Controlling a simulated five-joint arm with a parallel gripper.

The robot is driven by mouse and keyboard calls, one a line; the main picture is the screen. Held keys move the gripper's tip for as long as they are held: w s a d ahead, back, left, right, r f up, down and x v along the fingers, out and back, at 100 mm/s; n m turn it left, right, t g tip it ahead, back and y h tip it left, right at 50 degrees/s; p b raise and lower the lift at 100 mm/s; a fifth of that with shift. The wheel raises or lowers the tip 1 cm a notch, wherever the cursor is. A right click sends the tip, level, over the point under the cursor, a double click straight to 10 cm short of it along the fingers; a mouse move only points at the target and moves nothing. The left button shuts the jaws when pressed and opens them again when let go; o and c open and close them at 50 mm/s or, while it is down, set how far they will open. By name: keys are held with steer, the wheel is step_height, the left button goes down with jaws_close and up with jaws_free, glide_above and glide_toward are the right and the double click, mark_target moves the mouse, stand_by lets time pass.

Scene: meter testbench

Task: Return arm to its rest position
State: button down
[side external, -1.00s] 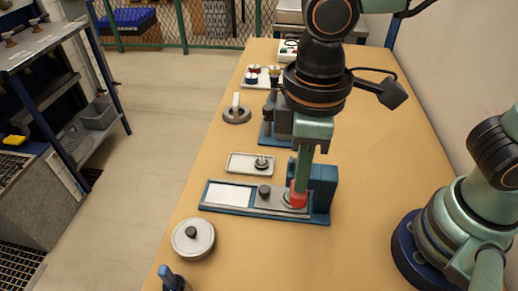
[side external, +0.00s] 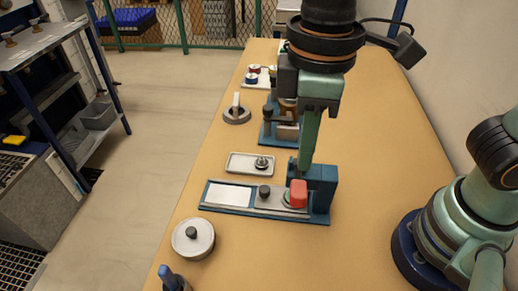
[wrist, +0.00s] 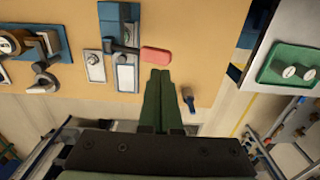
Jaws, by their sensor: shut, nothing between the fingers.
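My gripper (side external: 307,165) is shut and empty, with its green fingers pointing down in the side external view.
A small tray (side external: 238,163) with a metal weight lies behind the fixture. A round lidded pot (side external: 193,238) and a blue-handled tool (side external: 172,279) are at the front left. A second blue fixture (side external: 270,131) stands farther back.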

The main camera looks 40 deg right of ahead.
steer(key=w+d+m+t, duration=0.2)
steer(key=w+d+m, duration=0.2)
steer(key=d, duration=0.7)
steer(key=w+d+m+t, duration=0.3)
steer(key=w+d+m, duration=0.1)
steer(key=d, duration=0.7)
steer(key=shift+w+d+m+t, duration=0.15)
steer(key=shift+w+m+t, duration=0.15)
steer(key=shift+m, duration=0.2)
